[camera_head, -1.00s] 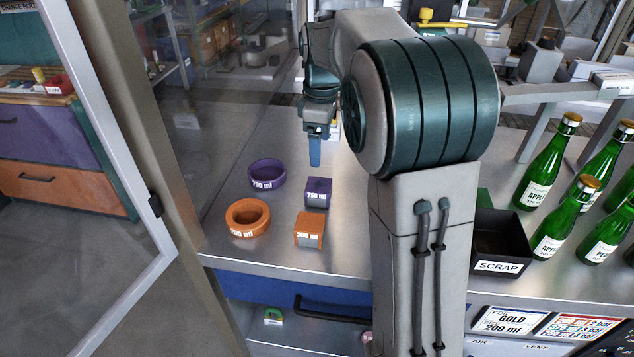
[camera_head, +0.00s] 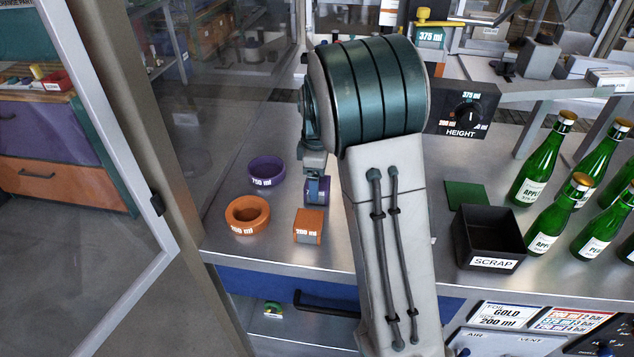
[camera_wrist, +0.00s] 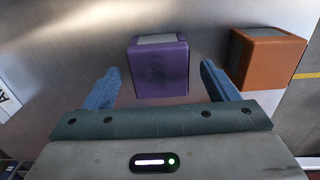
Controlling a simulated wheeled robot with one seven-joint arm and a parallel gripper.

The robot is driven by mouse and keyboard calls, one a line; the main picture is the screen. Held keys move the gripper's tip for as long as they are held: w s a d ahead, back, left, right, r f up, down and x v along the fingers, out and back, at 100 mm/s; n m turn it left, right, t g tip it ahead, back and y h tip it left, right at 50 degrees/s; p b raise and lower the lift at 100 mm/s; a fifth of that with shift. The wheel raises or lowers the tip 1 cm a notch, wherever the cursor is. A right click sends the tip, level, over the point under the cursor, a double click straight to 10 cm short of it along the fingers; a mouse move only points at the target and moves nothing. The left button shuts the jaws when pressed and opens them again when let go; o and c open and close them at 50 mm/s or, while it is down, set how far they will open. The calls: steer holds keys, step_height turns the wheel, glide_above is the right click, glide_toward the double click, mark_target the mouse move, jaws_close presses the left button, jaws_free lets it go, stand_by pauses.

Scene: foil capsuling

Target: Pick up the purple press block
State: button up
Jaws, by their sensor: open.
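The purple press block (camera_head: 318,192) stands on the steel bench, partly hidden behind my gripper (camera_head: 318,186) in the head view. In the wrist view the purple block (camera_wrist: 160,68) lies ahead of my open gripper (camera_wrist: 160,82), roughly centred between its two blue fingers. The fingers are apart from the block, with a gap showing on each side. I cannot tell the exact height of the fingertips over the bench.
An orange block (camera_head: 308,226) stands close in front of the purple one and shows right of it in the wrist view (camera_wrist: 262,60). A purple 750 ml ring (camera_head: 266,171) and an orange ring (camera_head: 247,215) lie to the left. A black scrap bin (camera_head: 488,238) and green bottles (camera_head: 543,165) stand right.

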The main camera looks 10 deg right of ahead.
step_height(320, 180, down, 2)
steer(key=c, duration=1.1)
steer(key=shift+r, duration=0.1)
